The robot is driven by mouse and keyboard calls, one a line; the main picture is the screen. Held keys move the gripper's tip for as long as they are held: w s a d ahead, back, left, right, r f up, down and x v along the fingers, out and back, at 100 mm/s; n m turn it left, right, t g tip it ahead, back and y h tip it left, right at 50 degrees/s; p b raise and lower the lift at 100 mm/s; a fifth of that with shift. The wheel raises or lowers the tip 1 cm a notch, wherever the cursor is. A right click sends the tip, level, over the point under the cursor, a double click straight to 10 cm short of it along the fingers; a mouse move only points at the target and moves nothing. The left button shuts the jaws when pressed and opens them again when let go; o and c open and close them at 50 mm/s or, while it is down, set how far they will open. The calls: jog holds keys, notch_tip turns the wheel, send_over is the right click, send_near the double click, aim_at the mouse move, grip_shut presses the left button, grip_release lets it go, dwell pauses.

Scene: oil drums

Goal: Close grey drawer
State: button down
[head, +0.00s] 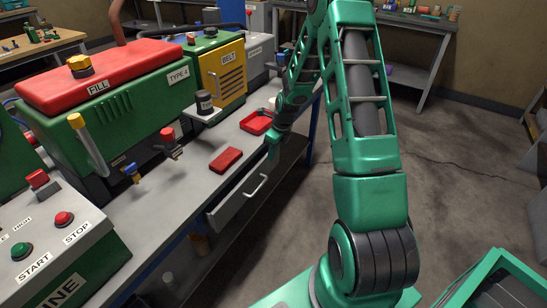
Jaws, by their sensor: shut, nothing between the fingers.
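The grey drawer (232,209) sits under the front edge of the grey workbench (188,192), near the picture's middle. It looks pulled partly out, with its front standing away from the bench edge. A pale curved handle (257,187) is on its front. My gripper (272,154) points down just above the far end of the drawer, by the bench edge. It is shut and holds nothing. I cannot tell whether it touches the drawer. The inside of the drawer is mostly hidden.
On the bench are a red box (226,160), a red tray (257,122) and a green machine with a red lid (103,75). A START/STOP panel (45,228) is at the lower left.

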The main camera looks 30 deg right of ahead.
dwell(0.4)
jog(key=s+d+r, duration=0.2)
jog(key=s+r, duration=0.3)
jog(key=r, duration=0.3)
jog(key=shift+s+d+r, duration=0.2)
jog(key=shift+d+r, duration=0.2)
jog(key=c, duration=2.3)
grip_release()
jog(key=shift+r, duration=0.25)
jog(key=o, duration=0.5)
jog(key=shift+s+r, duration=0.1)
jog(key=shift+s, duration=0.05)
jog(key=shift+c, duration=0.2)
jog(key=n, duration=1.8)
send_near(260, 185)
jog(key=x, duration=0.7)
jog(key=shift+a+f, duration=0.2)
